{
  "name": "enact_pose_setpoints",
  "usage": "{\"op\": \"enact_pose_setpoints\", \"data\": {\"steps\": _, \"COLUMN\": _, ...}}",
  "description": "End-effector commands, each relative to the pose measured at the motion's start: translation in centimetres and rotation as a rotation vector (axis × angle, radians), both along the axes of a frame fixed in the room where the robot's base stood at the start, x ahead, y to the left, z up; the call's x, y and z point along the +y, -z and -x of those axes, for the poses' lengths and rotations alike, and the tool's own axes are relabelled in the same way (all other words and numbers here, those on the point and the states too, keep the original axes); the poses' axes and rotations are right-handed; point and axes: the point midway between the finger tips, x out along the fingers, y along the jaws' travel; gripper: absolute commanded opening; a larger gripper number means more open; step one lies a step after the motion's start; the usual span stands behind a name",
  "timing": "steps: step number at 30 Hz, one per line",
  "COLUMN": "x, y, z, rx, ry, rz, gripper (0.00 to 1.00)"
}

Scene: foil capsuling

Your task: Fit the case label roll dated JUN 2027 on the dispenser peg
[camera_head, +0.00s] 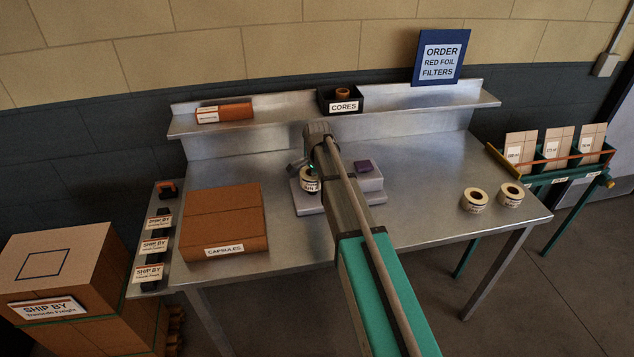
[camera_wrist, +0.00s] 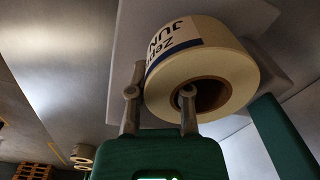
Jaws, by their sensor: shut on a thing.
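The label roll (camera_head: 309,180) is cream with a dark printed band and sits in my gripper over the left part of the grey dispenser (camera_head: 369,183). In the wrist view the roll (camera_wrist: 225,62) shows "JUN" upside down; the year cannot be read. My gripper (camera_wrist: 160,98) is shut on the roll's wall, one finger in the brown core and the other outside. In the head view my arm hides most of the gripper. The peg is not visible, so I cannot tell whether the roll is around it.
Two other label rolls (camera_head: 475,200) (camera_head: 510,195) lie at the table's right. A capsules box (camera_head: 225,215) stands left of the dispenser. A cores bin (camera_head: 341,98) is on the back shelf. Table between dispenser and loose rolls is clear.

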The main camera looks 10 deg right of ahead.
Motion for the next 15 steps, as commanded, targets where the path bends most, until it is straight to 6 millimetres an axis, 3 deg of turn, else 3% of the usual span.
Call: {"op": "enact_pose_setpoints", "data": {"steps": 15, "x": 0.00, "y": 1.01, "z": 0.00, "rx": 0.000, "ry": 0.000, "rz": 0.000, "gripper": 0.00}}
